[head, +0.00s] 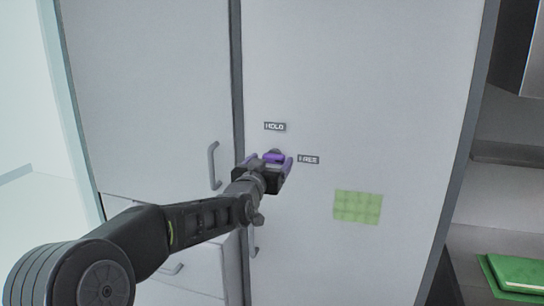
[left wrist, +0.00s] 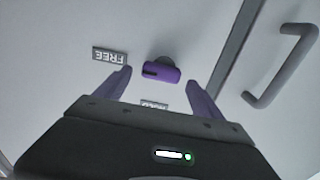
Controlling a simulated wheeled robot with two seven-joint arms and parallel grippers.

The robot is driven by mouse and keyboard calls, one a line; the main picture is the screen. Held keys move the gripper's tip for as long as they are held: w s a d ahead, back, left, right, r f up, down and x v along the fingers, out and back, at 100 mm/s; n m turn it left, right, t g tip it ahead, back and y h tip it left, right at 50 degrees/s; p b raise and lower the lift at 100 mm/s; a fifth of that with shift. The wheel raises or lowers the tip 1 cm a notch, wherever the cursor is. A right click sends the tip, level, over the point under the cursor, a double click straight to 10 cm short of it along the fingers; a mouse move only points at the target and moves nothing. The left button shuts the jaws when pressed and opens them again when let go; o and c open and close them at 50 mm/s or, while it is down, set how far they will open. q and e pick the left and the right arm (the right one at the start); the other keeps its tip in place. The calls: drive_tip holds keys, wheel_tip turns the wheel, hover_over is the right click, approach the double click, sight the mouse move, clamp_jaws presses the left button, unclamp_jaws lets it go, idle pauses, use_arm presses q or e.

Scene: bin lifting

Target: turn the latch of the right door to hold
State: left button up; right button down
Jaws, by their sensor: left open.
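The purple latch (head: 273,155) sits on the right door (head: 370,90), below the HOLD label (head: 274,126) and left of the FREE label (head: 308,159). In the left wrist view, turned over, the latch (left wrist: 162,73) lies crosswise, its dark-marked end on the side of the FREE label (left wrist: 110,56). The HOLD label (left wrist: 153,104) is partly hidden by my gripper body. My left gripper (head: 269,161) is open and empty in front of the latch, its purple fingers to either side of it. I see no contact. My right gripper is not in view.
The left door (head: 150,90) has a grey handle (head: 213,166), also in the left wrist view (left wrist: 283,66). A green patch (head: 357,206) is on the right door. A green object (head: 515,272) lies on the right. The door face around the latch is clear.

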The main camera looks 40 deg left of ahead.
use_arm(q)
drive_tip(key=shift+x, duration=0.95)
drive_tip(key=shift+c, duration=0.2)
